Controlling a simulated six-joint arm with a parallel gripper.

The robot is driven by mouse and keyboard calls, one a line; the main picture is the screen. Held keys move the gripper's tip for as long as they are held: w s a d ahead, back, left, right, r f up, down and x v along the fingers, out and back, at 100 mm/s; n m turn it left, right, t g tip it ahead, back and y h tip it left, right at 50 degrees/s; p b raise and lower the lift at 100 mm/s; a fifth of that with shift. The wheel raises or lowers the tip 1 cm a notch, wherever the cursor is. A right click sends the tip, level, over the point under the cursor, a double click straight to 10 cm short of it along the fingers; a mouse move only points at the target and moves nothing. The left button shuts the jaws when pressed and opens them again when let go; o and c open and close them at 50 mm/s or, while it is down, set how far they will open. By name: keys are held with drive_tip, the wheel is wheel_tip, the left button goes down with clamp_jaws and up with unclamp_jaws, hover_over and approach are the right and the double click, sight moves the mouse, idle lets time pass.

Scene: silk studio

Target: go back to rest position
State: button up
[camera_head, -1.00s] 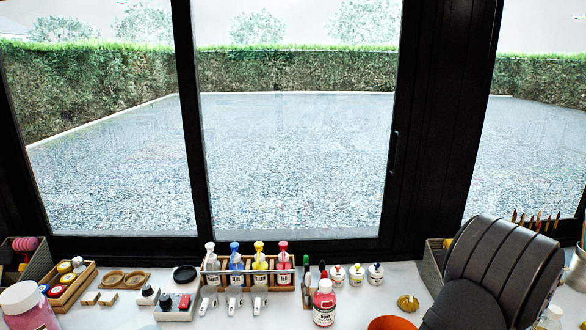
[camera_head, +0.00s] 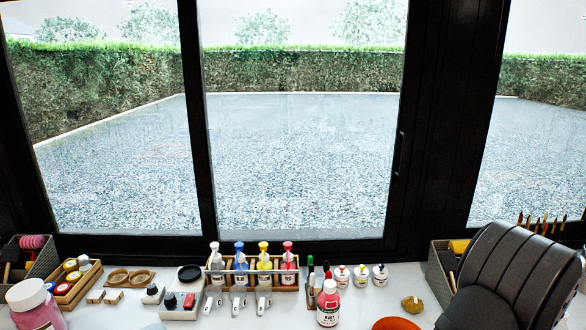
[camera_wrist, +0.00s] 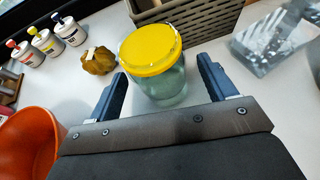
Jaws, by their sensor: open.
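My gripper (camera_wrist: 166,98) shows in the wrist view with its two dark blue fingers wide apart. A glass jar with a yellow lid (camera_wrist: 152,52) stands upright just beyond and between the fingertips, and no finger is clearly touching it. In the head view the fingers are not visible; only the dark housing of my arm shows at the lower right and hides part of the table there.
A grey woven basket (camera_wrist: 190,18) is behind the jar. An orange bowl (camera_wrist: 28,148) is at left, with a brown gourd-like object (camera_wrist: 98,61) nearby. A clear container (camera_wrist: 272,42) is at right. In the head view, a wooden rack (camera_head: 254,284) holds several bottles.

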drive_tip(key=v, duration=1)
drive_tip(key=shift+s, duration=0.2)
drive_tip(key=x, duration=1.2)
drive_tip(key=shift+w+a+f, duration=0.1)
drive_tip(key=shift+w, duration=0.2)
wheel_tip(320, 180, up, 4)
drive_tip(key=shift+r, duration=0.15)
drive_tip(key=s+d+r, duration=0.3)
drive_tip(key=s+r, duration=0.9)
drive_tip(key=w+a+n+y, duration=0.3)
drive_tip(key=w+a, duration=1)
drive_tip(key=a, duration=0.1)
drive_tip(key=shift+a+r+y, duration=0.2)
drive_tip(key=shift+a+y, duration=0.1)
drive_tip(key=shift+a, duration=0.05)
